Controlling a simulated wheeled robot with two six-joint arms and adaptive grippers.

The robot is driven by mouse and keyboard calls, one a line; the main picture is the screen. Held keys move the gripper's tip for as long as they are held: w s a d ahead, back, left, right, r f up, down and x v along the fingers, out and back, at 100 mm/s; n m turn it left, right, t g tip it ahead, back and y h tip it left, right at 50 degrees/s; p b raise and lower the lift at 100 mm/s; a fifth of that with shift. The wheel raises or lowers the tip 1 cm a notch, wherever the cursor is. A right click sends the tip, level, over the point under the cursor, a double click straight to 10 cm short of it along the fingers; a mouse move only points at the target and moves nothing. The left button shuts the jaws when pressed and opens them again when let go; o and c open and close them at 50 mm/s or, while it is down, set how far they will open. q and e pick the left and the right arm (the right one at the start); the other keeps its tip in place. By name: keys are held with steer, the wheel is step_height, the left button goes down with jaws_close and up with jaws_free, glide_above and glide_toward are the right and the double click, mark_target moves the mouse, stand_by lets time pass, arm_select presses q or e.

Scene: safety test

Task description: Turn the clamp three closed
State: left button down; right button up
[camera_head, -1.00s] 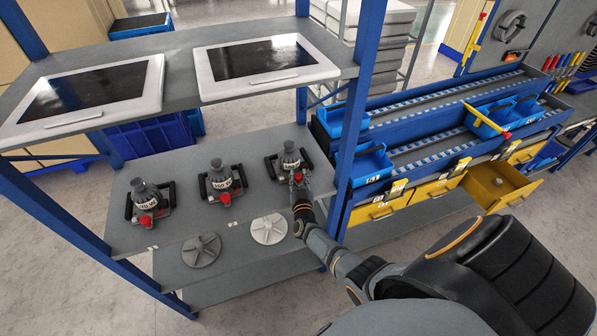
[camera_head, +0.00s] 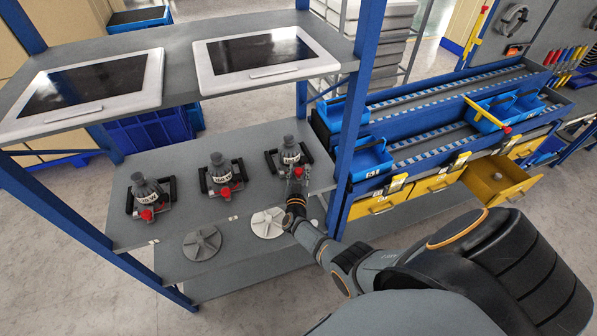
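Three clamps with black handles stand in a row on the grey middle shelf (camera_head: 235,185). Each holds a grey tool holder with a white label and has a red knob at its front. The right-hand clamp (camera_head: 290,158) is at the end of my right arm. My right gripper (camera_head: 297,180) is at its red knob (camera_head: 298,171), coming from the front. The fingers are small and partly hidden, so I cannot tell whether they are closed on the knob. The middle clamp (camera_head: 220,177) and the left clamp (camera_head: 148,196) stand apart from my arm. My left gripper is not in view.
Two grey spoked discs, one darker (camera_head: 202,243) and one lighter (camera_head: 267,222), lie in front of the clamps. My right arm passes close to the blue rack post (camera_head: 347,150). An upper shelf with two framed panels (camera_head: 265,55) hangs above. An open yellow drawer (camera_head: 500,180) stands right.

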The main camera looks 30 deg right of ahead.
steer(key=shift+o, duration=0.6)
steer(key=v, duration=1.2)
